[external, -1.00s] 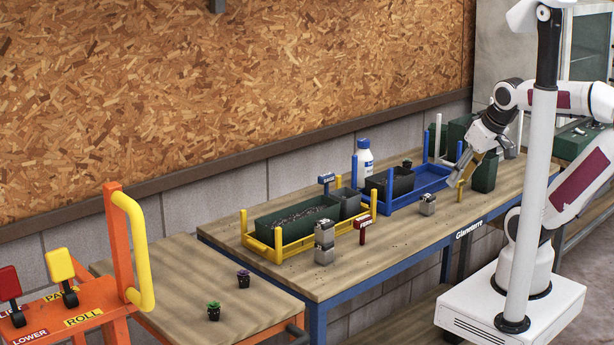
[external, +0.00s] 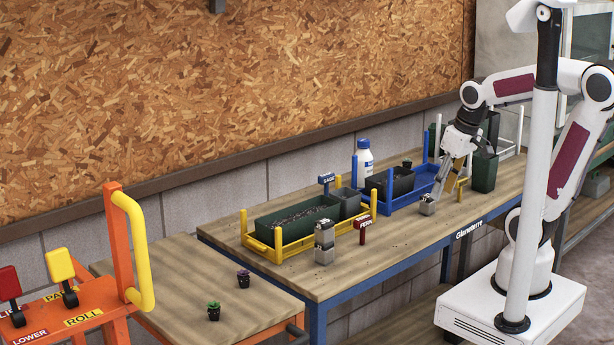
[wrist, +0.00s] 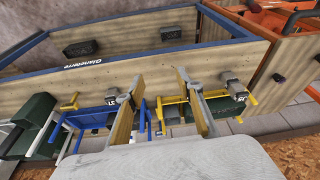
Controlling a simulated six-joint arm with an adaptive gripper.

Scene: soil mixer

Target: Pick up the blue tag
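The blue tag (external: 326,179), a small sign reading SAGE on a post, stands at the rear of the yellow-framed tray (external: 281,255) in the external view. I cannot pick it out surely in the wrist view. My gripper (external: 447,190) is well to its right, pointing down over the bench near the blue tray (external: 398,204). In the wrist view my gripper (wrist: 160,82) has its two fingers wide apart, with nothing held between them.
A red tag (external: 364,226) and a grey metal block (external: 324,243) stand in front of the yellow tray. Another metal block (external: 427,206) and a yellow tag (external: 461,187) are near my gripper. A white bottle (external: 364,160) stands behind. The bench front is mostly clear.

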